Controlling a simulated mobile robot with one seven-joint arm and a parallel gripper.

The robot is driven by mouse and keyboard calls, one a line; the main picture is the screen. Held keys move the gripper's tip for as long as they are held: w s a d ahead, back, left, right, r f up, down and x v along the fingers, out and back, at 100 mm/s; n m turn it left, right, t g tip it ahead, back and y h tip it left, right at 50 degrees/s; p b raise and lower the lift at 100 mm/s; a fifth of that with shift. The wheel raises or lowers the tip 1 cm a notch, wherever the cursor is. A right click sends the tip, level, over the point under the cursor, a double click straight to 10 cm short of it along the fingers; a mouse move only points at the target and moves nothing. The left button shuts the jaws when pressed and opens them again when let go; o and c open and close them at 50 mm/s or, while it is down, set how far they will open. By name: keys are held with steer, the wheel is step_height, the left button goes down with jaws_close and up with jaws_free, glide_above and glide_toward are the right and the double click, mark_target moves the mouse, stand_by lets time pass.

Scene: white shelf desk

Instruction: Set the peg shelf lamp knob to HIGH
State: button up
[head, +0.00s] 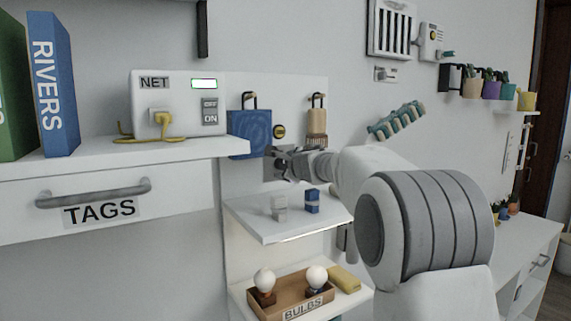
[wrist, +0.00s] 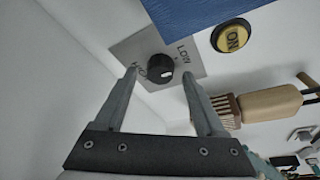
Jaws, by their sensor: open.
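The lamp knob (wrist: 160,67) is a round black dial on a grey plate (wrist: 130,47) in the wrist view. The plate reads LOW on one side and what looks like HIGH, partly cut off, on the other. A small white mark shows on the knob's lower right; I cannot tell exactly which setting it indicates. My gripper (wrist: 160,77) is open, its fingers spread to either side of the knob; contact cannot be made out. In the head view my gripper (head: 281,162) is at the plate below the round yellow-and-black button, and it hides the knob.
Beside the plate are the ON button (wrist: 233,37), a hanging blue item (head: 250,133) and a hanging brush (head: 316,130). Below, a small shelf (head: 250,222) holds a white and a blue block. A BULBS tray (head: 275,308) stands lower. The NET box (head: 180,95) is left.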

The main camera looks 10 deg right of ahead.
jaws_close()
stand_by(0.4)
